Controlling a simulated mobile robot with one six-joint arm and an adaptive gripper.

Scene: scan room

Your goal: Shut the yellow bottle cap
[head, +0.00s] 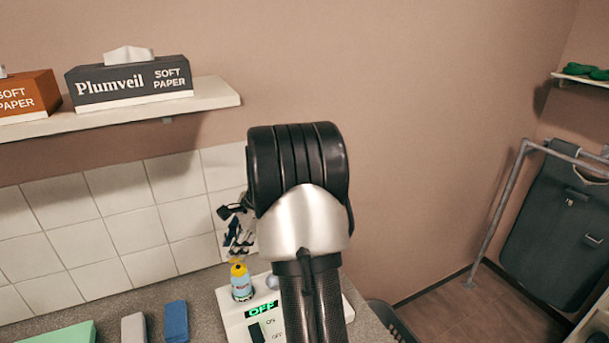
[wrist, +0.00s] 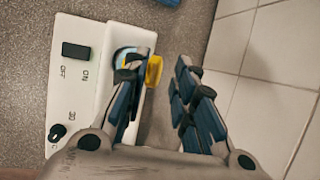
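A small bottle (head: 241,286) with a blue and yellow label stands upright on a white device in the head view. Its yellow cap (head: 238,269) is at the top, and the lid seems to stand open. In the wrist view the yellow cap (wrist: 154,71) shows just inside the left finger, and that finger hides much of the bottle (wrist: 123,54). My gripper (wrist: 162,80) is open, with a clear gap between its fingers. In the head view my gripper (head: 236,228) is above and near the bottle, partly hidden by my arm. I cannot tell whether a finger touches the cap.
The white device (head: 235,317) has a green OFF display, a switch and a knob. A blue block (head: 176,321), a grey block (head: 134,327) and a green item (head: 69,334) lie on the counter at left. The tiled wall (head: 135,230) stands close behind. A shelf (head: 207,97) holds tissue boxes.

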